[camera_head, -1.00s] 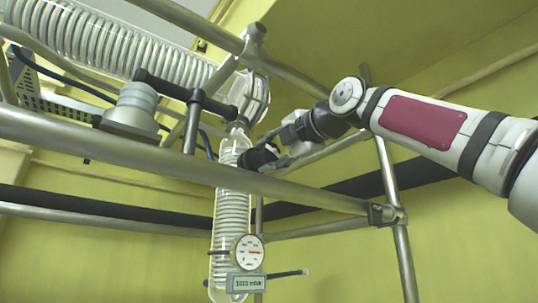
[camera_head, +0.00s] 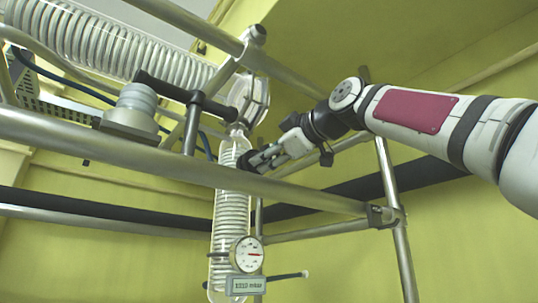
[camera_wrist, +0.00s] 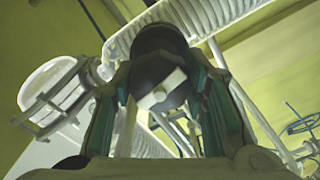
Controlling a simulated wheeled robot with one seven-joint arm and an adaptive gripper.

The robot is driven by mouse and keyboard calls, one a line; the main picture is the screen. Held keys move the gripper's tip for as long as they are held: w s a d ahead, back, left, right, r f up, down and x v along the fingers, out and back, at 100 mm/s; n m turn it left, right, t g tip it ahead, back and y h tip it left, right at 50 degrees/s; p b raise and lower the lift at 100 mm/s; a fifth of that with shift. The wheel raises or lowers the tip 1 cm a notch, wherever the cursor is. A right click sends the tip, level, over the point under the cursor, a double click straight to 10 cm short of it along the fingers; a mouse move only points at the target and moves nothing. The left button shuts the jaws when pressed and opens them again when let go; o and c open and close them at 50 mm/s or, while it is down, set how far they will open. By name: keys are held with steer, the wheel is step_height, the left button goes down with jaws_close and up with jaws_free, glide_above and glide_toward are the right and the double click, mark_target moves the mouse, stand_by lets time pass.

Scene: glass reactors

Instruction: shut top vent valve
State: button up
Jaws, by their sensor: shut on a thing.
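In the head view my gripper (camera_head: 264,160) reaches in from the right to the dark knob (camera_head: 247,160), beside the upper part of the upright glass coil column (camera_head: 233,205). The fingers hide much of the knob there, and I cannot tell the valve's exact setting.
A steel rail (camera_head: 150,157) crosses in front of the column. A round gauge (camera_head: 247,254) and a small display (camera_head: 246,285) are lower on the column. A large glass coil (camera_head: 110,50) is at the upper left. The lower right is mostly clear yellow wall.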

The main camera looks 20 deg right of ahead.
steer(key=m, duration=0.4)
steer(key=shift+f+m, duration=0.1)
steer(key=shift+m, duration=0.2)
steer(key=m, duration=0.4)
steer(key=shift+m, duration=0.3)
steer(key=m, duration=0.3)
steer(key=shift+d+m+p, duration=0.1)
steer(key=shift+m+p, duration=0.2)
steer(key=m+p, duration=0.1)
steer(key=m, duration=0.3)
steer(key=shift+m, duration=0.3)
steer(key=m+p, duration=0.1)
steer(key=m, duration=0.3)
steer(key=shift+p, duration=0.35)
steer(key=m+p, duration=0.2)
steer(key=m, duration=0.3)
steer(key=m+p, duration=0.1)
steer(key=m, duration=0.2)
steer(key=shift+m, duration=0.3)
steer(key=m+p, duration=0.1)
steer(key=m, duration=0.3)
steer(key=shift+w+f, duration=0.1)
steer(key=m, duration=1.5)
steer(key=shift+f, duration=0.1)
steer(key=m, duration=0.4)
steer(key=shift+m, duration=0.3)
